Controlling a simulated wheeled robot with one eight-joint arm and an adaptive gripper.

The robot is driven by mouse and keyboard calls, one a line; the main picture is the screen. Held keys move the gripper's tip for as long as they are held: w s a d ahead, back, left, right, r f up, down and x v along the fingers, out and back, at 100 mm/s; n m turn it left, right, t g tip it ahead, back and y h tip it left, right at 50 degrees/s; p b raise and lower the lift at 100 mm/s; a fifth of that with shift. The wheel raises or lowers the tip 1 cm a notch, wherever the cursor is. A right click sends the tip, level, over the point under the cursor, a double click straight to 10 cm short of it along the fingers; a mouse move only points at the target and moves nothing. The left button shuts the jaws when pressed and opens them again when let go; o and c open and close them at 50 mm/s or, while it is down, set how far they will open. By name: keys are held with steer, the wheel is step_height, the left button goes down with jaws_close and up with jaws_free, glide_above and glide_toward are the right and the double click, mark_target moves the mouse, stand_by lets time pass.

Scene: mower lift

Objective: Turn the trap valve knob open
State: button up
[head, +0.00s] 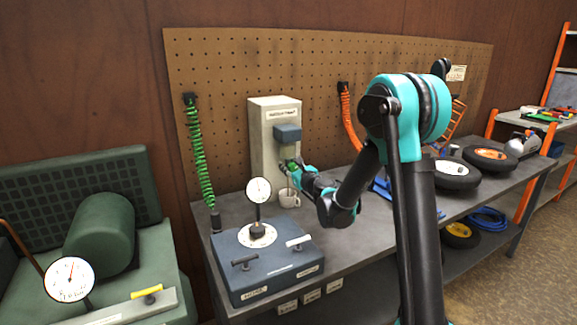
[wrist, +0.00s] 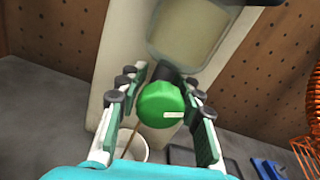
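The round green knob (wrist: 160,104) with a small pale label sits on a dark stem at the front of the grey trap column (head: 262,135). In the head view the green knob (head: 291,164) is partly hidden by my gripper (head: 296,172). In the wrist view my gripper (wrist: 163,92) has one finger on each side of the knob. A gap shows at the left finger; the right finger is very close, and I cannot tell whether it touches. A white mug (head: 289,198) stands below the knob. A thin brown line runs down towards it in the wrist view.
A blue-grey box with a gauge and two handles (head: 265,262) stands at the bench front. A green coil hose (head: 199,160) and an orange one (head: 350,120) hang on the pegboard. Wheels (head: 455,174) lie on the right. A green machine (head: 100,225) is at left.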

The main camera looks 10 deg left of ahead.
steer(key=o, duration=0.3)
steer(key=v, duration=1.2)
steer(key=s+d+m, duration=0.3)
steer(key=s+m, duration=0.1)
steer(key=s, duration=0.1)
steer(key=shift+m, duration=0.3)
steer(key=x, duration=1.7)
steer(key=shift+w, duration=0.3)
